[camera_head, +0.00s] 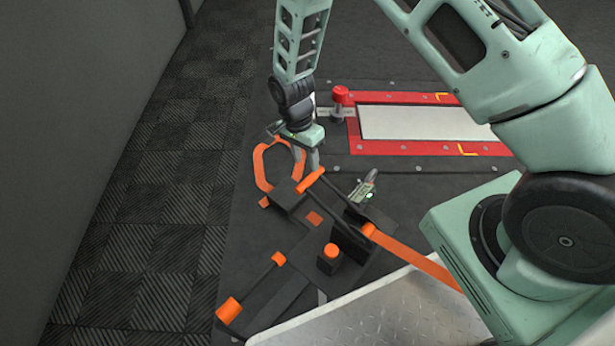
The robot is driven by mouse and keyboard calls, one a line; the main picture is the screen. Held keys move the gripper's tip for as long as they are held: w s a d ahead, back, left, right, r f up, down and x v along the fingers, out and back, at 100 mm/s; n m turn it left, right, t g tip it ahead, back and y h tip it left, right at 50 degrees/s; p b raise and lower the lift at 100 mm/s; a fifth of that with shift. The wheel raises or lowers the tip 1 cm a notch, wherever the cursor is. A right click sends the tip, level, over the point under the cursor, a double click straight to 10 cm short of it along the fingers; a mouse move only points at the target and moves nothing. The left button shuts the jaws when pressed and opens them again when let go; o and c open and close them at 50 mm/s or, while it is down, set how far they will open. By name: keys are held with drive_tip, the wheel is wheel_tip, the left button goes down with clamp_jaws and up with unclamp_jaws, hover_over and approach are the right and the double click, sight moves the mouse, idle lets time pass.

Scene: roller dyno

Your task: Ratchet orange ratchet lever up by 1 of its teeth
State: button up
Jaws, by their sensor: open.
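The orange ratchet lever appears to be the black-armed handle with an orange crossbar grip (310,181), reaching up and left from a black ratchet block where an orange strap (420,258) enters. My gripper (312,163) points down just above and behind this grip, its fingers close to it. The jaws are open and hold nothing. From this angle I cannot tell whether a finger touches the grip. The ratchet teeth are not visible.
An orange hook or loop (265,170) lies left of my gripper. A second bar with an orange end (229,310) lies lower left, and an orange-topped post (331,251) stands between. Behind is a red-framed roller plate (420,122) with a red knob (340,95). A grey wall (70,130) stands left.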

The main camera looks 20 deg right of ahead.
sight(309, 177)
drive_tip(key=f, duration=0.1)
drive_tip(key=f+b, duration=0.1)
drive_tip(key=f, duration=0.3)
drive_tip(key=shift+s+d+b, duration=0.2)
drive_tip(key=shift+s+b, duration=0.15)
drive_tip(key=shift+b, duration=0.05)
drive_tip(key=shift+s+f, duration=0.3)
drive_tip(key=shift+f, duration=0.25)
drive_tip(key=shift+a, duration=0.1)
drive_tip(key=shift+r, duration=0.1)
clamp_jaws()
